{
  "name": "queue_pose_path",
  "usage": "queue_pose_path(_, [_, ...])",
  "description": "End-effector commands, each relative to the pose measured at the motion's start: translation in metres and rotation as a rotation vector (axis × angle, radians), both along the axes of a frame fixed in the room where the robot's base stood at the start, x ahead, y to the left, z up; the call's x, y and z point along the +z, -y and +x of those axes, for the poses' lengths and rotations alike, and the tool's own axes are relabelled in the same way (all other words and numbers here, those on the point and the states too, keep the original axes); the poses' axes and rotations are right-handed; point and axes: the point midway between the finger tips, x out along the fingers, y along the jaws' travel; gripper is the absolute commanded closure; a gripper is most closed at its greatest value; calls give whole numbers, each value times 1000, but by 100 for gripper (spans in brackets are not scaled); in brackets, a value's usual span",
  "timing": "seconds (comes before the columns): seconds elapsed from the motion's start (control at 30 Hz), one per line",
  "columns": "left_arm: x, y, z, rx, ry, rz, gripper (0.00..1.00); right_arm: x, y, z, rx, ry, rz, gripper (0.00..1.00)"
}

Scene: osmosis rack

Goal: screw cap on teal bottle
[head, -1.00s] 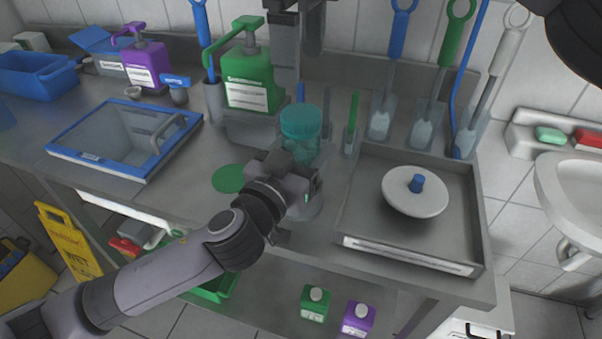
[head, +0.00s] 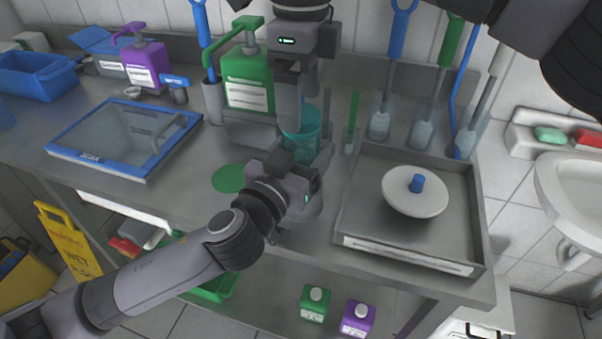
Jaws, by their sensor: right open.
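The teal bottle (head: 304,146) stands upright on the steel counter, in the middle of the head view. It is see-through and its lower part is hidden behind my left gripper. My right gripper (head: 301,110) comes down from above, open, with its fingers at the bottle's top; one finger overlaps the teal rim. I cannot tell whether they touch it. No separate cap can be made out. My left gripper (head: 308,196) is low at the bottle's front side; its fingers are mostly hidden, so its opening does not show.
A green pump bottle (head: 248,82) and a holder with a blue brush stand close behind left. A steel tray (head: 357,222) with a white blue-knobbed lid (head: 413,196) lies at right. Brushes in clear holders line the back. A green disc (head: 228,179) lies left of my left gripper.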

Motion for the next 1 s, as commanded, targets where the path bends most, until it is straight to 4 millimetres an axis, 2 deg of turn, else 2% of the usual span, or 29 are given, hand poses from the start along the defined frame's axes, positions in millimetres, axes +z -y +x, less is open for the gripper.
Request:
queue_pose_path(0.17, [0,0,0,0,0,0,100,-14,1,0,0,0,-1,14])
queue_pose_path(0.47, [0,0,0,0,0,0,100,-15,0,0,-1,0,0,14])
queue_pose_path(0.63, [0,0,0,0,0,0,100,-15,0,0,-1,0,0,66])
queue_pose_path(0.67, [0,0,0,0,0,0,100,-15,0,0,0,0,0,72])
queue_pose_path(1.0, [0,0,0,0,0,0,100,-15,0,0,-6,1,1,73])
